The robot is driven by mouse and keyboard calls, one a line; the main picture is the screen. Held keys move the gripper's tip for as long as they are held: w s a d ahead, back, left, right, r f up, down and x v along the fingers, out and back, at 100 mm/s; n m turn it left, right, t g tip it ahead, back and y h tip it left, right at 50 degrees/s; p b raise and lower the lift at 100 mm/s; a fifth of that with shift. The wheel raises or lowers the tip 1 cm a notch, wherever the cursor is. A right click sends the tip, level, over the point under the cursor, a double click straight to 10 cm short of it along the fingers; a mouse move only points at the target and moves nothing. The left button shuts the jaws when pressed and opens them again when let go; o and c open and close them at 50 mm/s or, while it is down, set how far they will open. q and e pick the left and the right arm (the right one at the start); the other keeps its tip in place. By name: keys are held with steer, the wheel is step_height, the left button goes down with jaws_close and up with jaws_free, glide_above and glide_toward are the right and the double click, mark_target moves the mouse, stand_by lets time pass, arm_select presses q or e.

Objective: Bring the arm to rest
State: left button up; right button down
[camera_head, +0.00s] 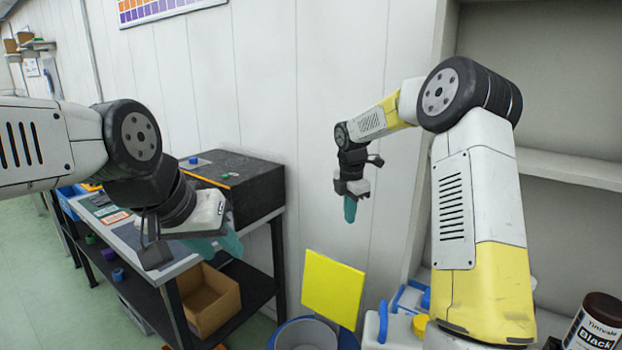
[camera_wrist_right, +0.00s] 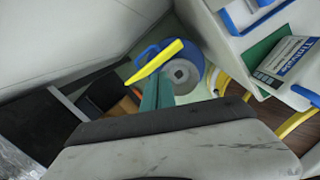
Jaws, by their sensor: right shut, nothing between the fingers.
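My right arm reaches up and across the middle of the head view. Its gripper (camera_head: 350,210) hangs pointing down in front of the white wall, with the teal fingers together and nothing between them. In the right wrist view the teal fingers (camera_wrist_right: 157,92) also show closed and empty, above the floor and a blue bin. My left gripper (camera_head: 218,243) is at the left, by the front of the workbench, with teal fingers seen from the side; their gap is not clear. No ink bottle is in either gripper.
A workbench (camera_head: 165,262) with a black box (camera_head: 240,182) stands at left, a cardboard box (camera_head: 208,300) below. A blue bin (camera_head: 306,335) and yellow panel (camera_head: 333,288) are low in the middle. A black-labelled bottle (camera_head: 597,325) stands lower right, under a wall shelf (camera_head: 570,168).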

steer(key=s+d+r+m+t, duration=0.2)
steer(key=s+r+m, duration=1)
steer(key=s, duration=0.5)
steer(key=s+r+m+t+y, duration=0.1)
steer(key=s+m+t+y, duration=0.1)
steer(key=s+m, duration=0.8)
steer(key=s, duration=0.8)
steer(key=shift+r+m+t+y, duration=0.2)
steer(key=shift+m+t+y, duration=0.1)
steer(key=shift+m, duration=0.1)
